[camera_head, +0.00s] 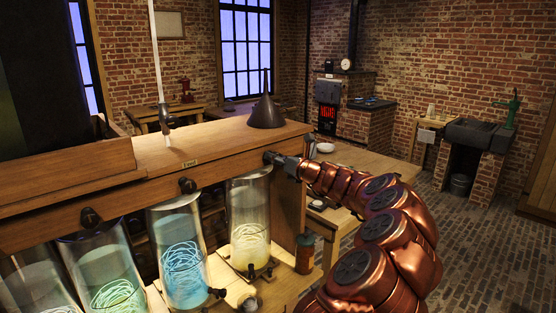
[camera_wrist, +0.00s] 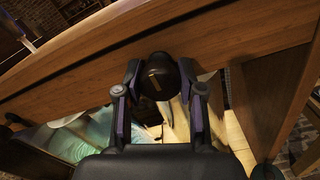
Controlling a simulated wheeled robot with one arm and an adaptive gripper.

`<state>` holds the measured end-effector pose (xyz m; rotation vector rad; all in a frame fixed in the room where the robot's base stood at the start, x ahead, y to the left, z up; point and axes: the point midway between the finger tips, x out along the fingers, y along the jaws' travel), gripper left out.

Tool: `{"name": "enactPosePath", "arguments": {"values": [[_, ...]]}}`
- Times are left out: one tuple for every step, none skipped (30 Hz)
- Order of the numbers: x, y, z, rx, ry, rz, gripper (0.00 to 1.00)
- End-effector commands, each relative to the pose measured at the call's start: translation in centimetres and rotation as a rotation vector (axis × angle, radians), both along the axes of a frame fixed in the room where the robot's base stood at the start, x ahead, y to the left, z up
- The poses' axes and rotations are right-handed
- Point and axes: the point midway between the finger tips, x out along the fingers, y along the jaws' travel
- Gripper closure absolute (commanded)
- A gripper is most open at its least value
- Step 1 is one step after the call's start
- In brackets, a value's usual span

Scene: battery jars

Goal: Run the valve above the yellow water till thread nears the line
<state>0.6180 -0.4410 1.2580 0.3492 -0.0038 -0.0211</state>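The yellow-water jar (camera_head: 249,215) is a clear glass cylinder at the right end of the row, with pale yellow liquid and thread-like strands low inside. The valve (camera_head: 268,157) above it is a dark knob on the front of the wooden beam. My gripper (camera_head: 279,160) is at this knob. In the wrist view the round dark valve knob (camera_wrist: 160,76) sits between my two fingertips (camera_wrist: 160,70), which close on its sides. A pale mark on its face is tilted. I cannot make out a line on the yellow jar.
A blue-water jar (camera_head: 181,255) and a green-water jar (camera_head: 108,270) stand to the left, below their own valve knobs (camera_head: 187,185). A dark funnel (camera_head: 266,110) stands on the wooden beam (camera_head: 215,140). An orange-brown bottle (camera_head: 305,253) stands right of the yellow jar.

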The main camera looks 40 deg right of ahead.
Motion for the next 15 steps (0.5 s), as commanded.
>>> {"name": "enactPosePath", "arguments": {"values": [[-0.01,-0.02,-0.01,0.000,0.000,-0.001,0.72],[-0.01,-0.02,-0.01,0.000,0.000,-0.001,0.75],[-0.01,-0.02,-0.01,0.000,0.000,-0.001,0.79],[-0.01,-0.02,0.00,0.000,0.000,-0.001,0.82],[-0.01,-0.03,0.00,0.000,0.000,-0.001,0.85],[-0.01,-0.03,0.00,0.000,0.000,-0.001,0.90],[-0.01,-0.03,0.00,0.000,0.000,-0.001,0.93],[-0.01,-0.03,0.00,0.000,0.000,-0.001,0.95],[-0.01,-0.02,-0.02,-0.001,0.000,-0.001,0.95],[-0.01,-0.02,-0.05,-0.004,0.000,-0.001,0.95],[-0.01,-0.01,-0.11,-0.010,0.000,0.000,0.95],[0.00,-0.01,-0.21,-0.026,0.000,0.000,0.95],[0.01,0.01,-0.31,-0.043,0.000,0.000,0.95],[0.02,0.03,-0.38,-0.064,0.000,0.001,0.95],[0.02,0.05,-0.44,-0.095,0.001,0.001,0.95]]}}
